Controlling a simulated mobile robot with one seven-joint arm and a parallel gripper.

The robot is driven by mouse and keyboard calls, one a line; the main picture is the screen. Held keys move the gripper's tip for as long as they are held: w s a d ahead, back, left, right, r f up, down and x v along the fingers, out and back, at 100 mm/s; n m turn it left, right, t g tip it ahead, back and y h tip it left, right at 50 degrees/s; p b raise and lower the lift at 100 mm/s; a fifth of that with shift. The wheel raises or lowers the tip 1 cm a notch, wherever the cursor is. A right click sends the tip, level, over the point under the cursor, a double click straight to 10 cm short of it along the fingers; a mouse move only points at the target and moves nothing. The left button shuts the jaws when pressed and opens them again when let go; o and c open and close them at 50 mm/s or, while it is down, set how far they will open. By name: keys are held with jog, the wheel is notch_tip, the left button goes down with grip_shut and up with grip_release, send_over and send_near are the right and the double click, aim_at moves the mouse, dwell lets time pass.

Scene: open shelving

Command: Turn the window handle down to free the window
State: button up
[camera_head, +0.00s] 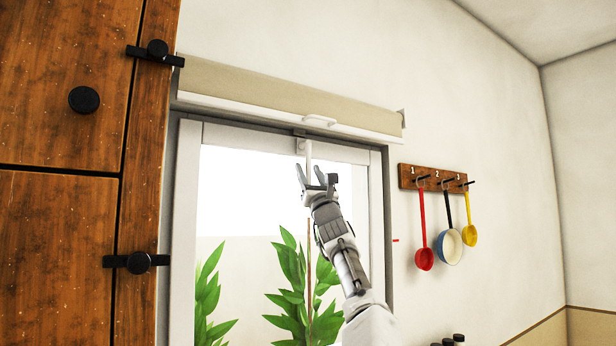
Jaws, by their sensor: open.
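The window (186,215) has a pale frame and sits in the wall, left of centre. Its handle (308,154) is a slim light bar at the top middle of the frame, hanging downward from a small mount. My gripper (317,170) is raised in front of the window with its fingers pointing up. The fingers are spread and nothing is held between them. They overlap the lower part of the handle in this view. I cannot tell whether they touch it or stand in front of it.
A rolled beige blind (290,98) is just above the window. A wooden cabinet (62,225) with black hinges stands at the left. A hook rack (432,178) with red, blue-white and yellow utensils hangs at the right. Leafy plants (290,285) show behind the glass.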

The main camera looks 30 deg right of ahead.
jog(key=b+v, duration=1.6)
jog(key=b, duration=0.4)
jog(key=shift+s+f, duration=0.15)
jog(key=shift+f, duration=0.05)
jog(key=shift+a, duration=0.1)
